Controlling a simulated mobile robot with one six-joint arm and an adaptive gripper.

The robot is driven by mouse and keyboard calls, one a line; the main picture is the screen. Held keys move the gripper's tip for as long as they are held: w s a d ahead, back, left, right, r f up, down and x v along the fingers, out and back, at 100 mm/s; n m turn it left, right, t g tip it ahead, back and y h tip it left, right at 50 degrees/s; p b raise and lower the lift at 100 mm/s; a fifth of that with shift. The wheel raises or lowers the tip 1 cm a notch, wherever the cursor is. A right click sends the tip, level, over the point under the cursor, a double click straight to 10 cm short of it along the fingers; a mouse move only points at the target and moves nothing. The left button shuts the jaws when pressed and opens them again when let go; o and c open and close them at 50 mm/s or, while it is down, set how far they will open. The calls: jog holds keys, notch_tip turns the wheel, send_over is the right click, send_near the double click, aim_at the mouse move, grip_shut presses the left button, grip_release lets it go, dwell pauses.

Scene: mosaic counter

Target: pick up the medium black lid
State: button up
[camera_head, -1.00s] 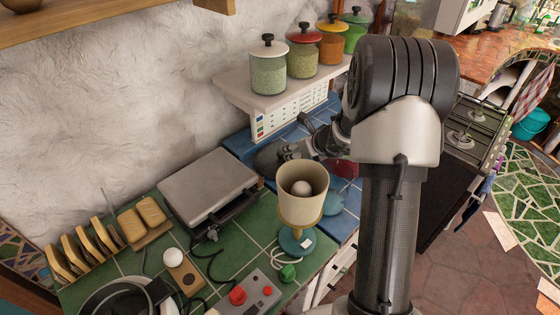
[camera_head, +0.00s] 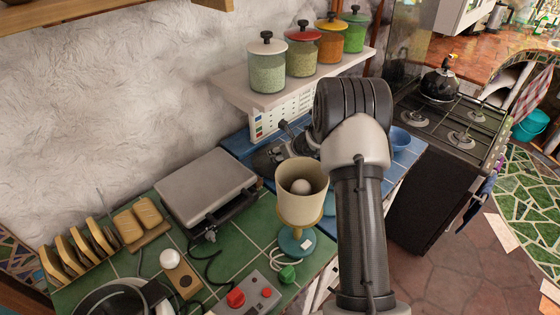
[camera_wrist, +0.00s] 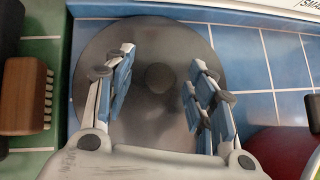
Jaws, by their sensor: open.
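The black lid (camera_wrist: 150,120) is a dark round disc with a small knob (camera_wrist: 160,77) at its middle. It lies on blue tiles in the wrist view. My gripper (camera_wrist: 163,60) is open over it, with blue-padded fingers left and right of the knob and a gap on both sides. I cannot tell how high the fingers are above the lid. In the head view, my arm and gripper partly hide this spot, and the lid is hard to separate from the dark gripper.
In the wrist view, a brown brush (camera_wrist: 26,95) lies left and a red round thing (camera_wrist: 285,150) lies lower right. In the head view, a cream goblet-shaped lamp (camera_head: 300,185) and a grey grill (camera_head: 207,185) stand nearby. A shelf (camera_head: 240,92) with several jars is above.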

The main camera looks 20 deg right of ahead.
jog(key=shift+c, duration=0.2)
grip_shut()
dwell(0.4)
